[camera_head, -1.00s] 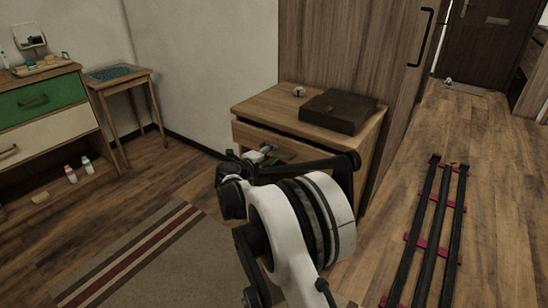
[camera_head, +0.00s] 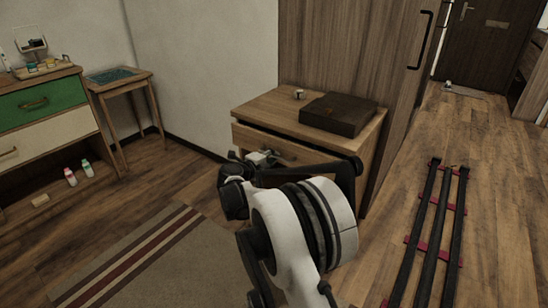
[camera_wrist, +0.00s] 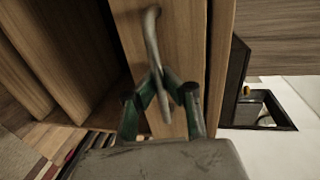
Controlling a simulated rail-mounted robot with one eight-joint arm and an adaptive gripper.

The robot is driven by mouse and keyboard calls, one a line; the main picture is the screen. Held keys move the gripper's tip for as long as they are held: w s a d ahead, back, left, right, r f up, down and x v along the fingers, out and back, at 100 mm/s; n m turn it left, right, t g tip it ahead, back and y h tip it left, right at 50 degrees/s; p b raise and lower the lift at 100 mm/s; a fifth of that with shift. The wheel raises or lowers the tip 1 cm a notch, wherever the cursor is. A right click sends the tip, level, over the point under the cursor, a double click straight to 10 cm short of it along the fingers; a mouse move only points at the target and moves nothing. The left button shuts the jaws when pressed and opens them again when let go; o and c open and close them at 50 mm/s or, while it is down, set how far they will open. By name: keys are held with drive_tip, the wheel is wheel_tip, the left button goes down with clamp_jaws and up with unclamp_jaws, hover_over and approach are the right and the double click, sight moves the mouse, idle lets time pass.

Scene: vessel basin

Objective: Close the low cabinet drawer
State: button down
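The low cabinet (camera_head: 352,146) is wooden and stands against the tall wardrobe. Its upper drawer (camera_head: 245,138) has a wooden front, partly hidden by my arm; the head view does not show clearly how far it is open. In the wrist view the drawer front (camera_wrist: 186,30) runs as an upright strip with a thin dark gap along its right side. A curved metal handle (camera_wrist: 150,35) is fixed to it. My gripper (camera_wrist: 160,80) has green fingers whose tips converge at the handle, one on each side. Whether they clamp it is unclear. My gripper (camera_head: 262,157) also shows at the drawer in the head view.
A dark box (camera_head: 338,114) and a small cup (camera_head: 299,94) stand on the cabinet top. The tall wardrobe (camera_head: 340,50) rises behind. A striped rug (camera_head: 150,260) lies on the floor at lower left. Dark rails (camera_head: 430,235) run along the floor at right.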

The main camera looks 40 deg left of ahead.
drive_tip(key=c, duration=2.5)
unclamp_jaws()
drive_tip(key=x, duration=0.3)
drive_tip(key=shift+w+a+r, duration=0.1)
drive_tip(key=shift+w+r, duration=0.2)
drive_tip(key=shift+w, duration=0.2)
drive_tip(key=o, duration=0.7)
drive_tip(key=shift+s, duration=0.1)
drive_tip(key=v, duration=1.2)
